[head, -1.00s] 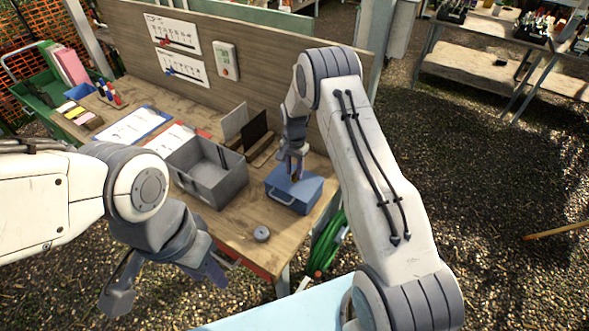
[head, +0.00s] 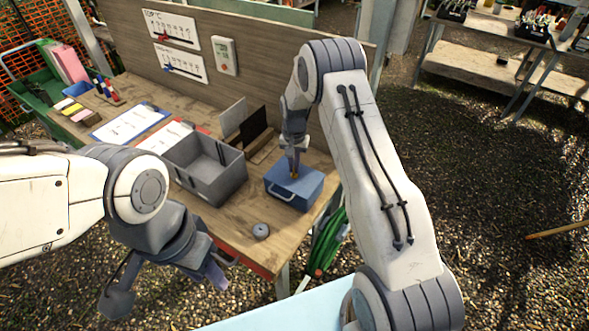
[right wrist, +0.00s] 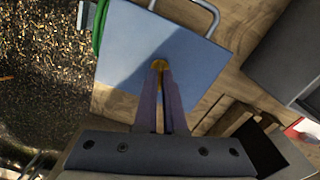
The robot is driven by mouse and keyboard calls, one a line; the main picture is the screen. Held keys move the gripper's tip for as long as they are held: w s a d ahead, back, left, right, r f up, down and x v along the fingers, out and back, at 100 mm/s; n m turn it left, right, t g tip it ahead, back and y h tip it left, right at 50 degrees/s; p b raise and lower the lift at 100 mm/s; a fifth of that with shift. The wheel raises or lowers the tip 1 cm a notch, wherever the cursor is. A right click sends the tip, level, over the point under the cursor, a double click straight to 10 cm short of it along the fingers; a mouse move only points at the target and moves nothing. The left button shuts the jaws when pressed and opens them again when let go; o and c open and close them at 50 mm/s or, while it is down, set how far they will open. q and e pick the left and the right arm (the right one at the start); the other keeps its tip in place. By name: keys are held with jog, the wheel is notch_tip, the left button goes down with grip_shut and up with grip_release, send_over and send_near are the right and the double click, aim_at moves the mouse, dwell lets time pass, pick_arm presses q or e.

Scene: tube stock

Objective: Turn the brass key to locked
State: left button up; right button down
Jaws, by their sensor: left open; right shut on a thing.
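The brass key (right wrist: 159,65) stands in the top of a blue cash box (head: 309,190); it is a small brass spot at my fingertips in the head view (head: 294,176). The box also shows in the right wrist view (right wrist: 130,40), with its handle at the top. My right gripper (right wrist: 160,75) points down at the box and is shut on the key; its fingers partly hide the key, so I cannot tell the lock position. My left gripper (head: 170,290) is open and empty at the lower left, in front of the bench.
A grey bin (head: 215,185) stands left of the box on the wooden bench. A small round grey item (head: 261,231) lies near the bench's front edge. Clipboards (head: 130,122) lie further left. A panel with charts (head: 230,50) rises behind.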

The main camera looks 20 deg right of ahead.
jog(key=n+b, duration=0.2)
jog(key=n, duration=0.1)
jog(key=shift+n, duration=0.4)
jog(key=n+b, duration=0.1)
jog(key=n, duration=0.2)
jog(key=shift+n, duration=0.3)
jog(key=n+b, duration=0.1)
jog(key=n, duration=0.2)
jog(key=shift+n, duration=0.3)
jog(key=shift+n+b, duration=0.6)
jog(key=shift+n, duration=1)
jog(key=shift+r, duration=0.1)
jog(key=c, duration=1)
grip_release()
